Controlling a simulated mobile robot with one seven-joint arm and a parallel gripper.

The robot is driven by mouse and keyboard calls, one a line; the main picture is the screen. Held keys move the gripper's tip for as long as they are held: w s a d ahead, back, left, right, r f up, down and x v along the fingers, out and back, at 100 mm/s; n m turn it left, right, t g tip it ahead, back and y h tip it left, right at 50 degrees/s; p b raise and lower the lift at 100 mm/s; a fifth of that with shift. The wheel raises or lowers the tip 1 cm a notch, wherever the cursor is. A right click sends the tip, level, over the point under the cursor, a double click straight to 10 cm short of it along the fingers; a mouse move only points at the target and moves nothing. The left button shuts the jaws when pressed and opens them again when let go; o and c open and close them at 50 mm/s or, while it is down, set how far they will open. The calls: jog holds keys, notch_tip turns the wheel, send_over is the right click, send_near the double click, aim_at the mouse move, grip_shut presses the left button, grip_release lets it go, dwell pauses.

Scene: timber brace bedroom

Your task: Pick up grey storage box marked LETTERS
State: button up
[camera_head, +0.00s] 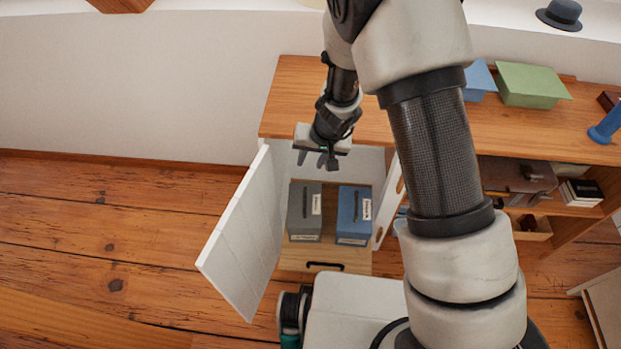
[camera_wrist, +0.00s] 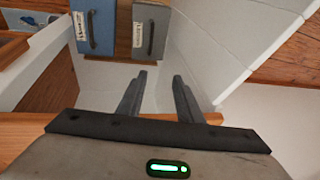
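The grey storage box (camera_head: 304,213) stands in the open white compartment of the wooden cabinet, left of a blue box (camera_head: 354,215). Both have white labels and dark handles on top; the lettering is too small to read. In the wrist view the grey box (camera_wrist: 150,30) shows at the top, right of the blue box (camera_wrist: 92,27). My gripper (camera_head: 318,160) is above and behind the boxes, near the edge of the cabinet top. In the wrist view its two fingers (camera_wrist: 158,97) are apart with nothing between them, clear of the grey box.
The white cabinet door (camera_head: 240,235) stands open on the left. A drawer with a black handle (camera_head: 325,265) lies below the boxes. The wooden cabinet top (camera_head: 290,95) overhangs the compartment. A green box (camera_head: 530,85) stands on top at right. Bare floor (camera_head: 110,240) lies left.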

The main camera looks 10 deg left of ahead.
jog(key=h+b, duration=0.1)
send_near(305, 198)
jog(key=shift+b+x, duration=1.25)
jog(key=shift+x, duration=3.1)
jog(key=shift+f+b, duration=0.25)
jog(key=shift+b, duration=0.45)
jog(key=shift+c, duration=0.5)
grip_shut()
